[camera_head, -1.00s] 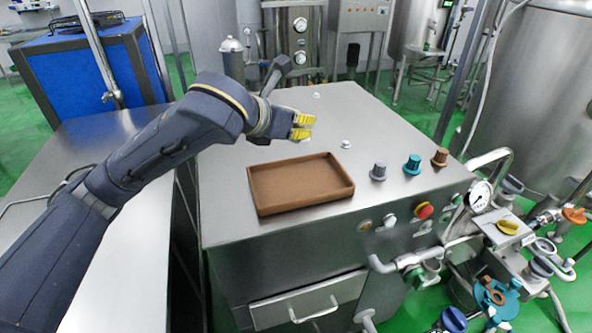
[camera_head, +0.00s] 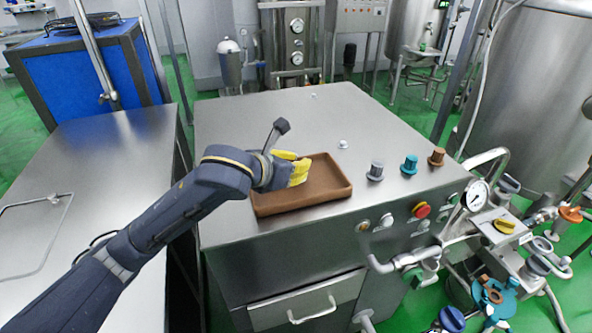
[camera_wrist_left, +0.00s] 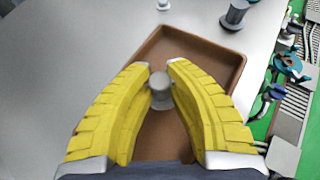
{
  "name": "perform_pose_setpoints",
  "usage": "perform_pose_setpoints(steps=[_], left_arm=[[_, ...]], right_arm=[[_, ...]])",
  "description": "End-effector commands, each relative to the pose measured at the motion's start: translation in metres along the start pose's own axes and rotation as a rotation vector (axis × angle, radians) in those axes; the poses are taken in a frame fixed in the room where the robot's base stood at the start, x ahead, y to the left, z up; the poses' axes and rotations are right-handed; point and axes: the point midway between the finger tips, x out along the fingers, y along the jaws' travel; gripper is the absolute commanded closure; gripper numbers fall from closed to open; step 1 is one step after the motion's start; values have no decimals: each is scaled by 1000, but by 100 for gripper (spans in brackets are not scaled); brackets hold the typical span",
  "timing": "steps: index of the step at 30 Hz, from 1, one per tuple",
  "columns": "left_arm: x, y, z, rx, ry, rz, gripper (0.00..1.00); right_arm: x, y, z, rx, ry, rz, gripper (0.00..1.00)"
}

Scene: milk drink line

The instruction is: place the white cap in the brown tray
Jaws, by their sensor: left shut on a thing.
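The brown tray (camera_head: 330,193) lies flat on the steel table near its front edge. It also shows in the wrist view (camera_wrist_left: 205,45), under the fingers. My left gripper (camera_head: 300,170) is over the tray's left and middle part. In the wrist view its yellow fingers (camera_wrist_left: 160,78) are shut on the white cap (camera_wrist_left: 160,93), which looks light grey there. The cap is hidden by the fingers in the head view. I cannot tell from these views how far the cap is above the tray floor. My right gripper is not in view.
A grey knob (camera_head: 375,171), a teal knob (camera_head: 410,165) and a brown knob (camera_head: 437,157) stand right of the tray. A small pale fitting (camera_head: 343,145) is behind it. The steel tabletop (camera_head: 250,115) behind the tray is mostly clear.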

Motion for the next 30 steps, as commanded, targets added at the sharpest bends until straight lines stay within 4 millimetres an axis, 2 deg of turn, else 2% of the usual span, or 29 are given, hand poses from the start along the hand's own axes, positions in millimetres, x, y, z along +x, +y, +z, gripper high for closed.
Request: perform_pose_setpoints(steps=[5,19,20,24,26,30], left_arm=[[7,0,-13,-1,1,1,100],[9,0,-16,0,0,1,100],[9,0,-16,0,0,0,82],[9,0,-16,0,0,0,66],[9,0,-16,0,0,0,59],[9,0,-16,0,0,1,59]], right_arm=[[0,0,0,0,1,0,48],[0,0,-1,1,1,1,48],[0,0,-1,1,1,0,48],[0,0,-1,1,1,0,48],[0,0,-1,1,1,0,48],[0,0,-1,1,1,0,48]])
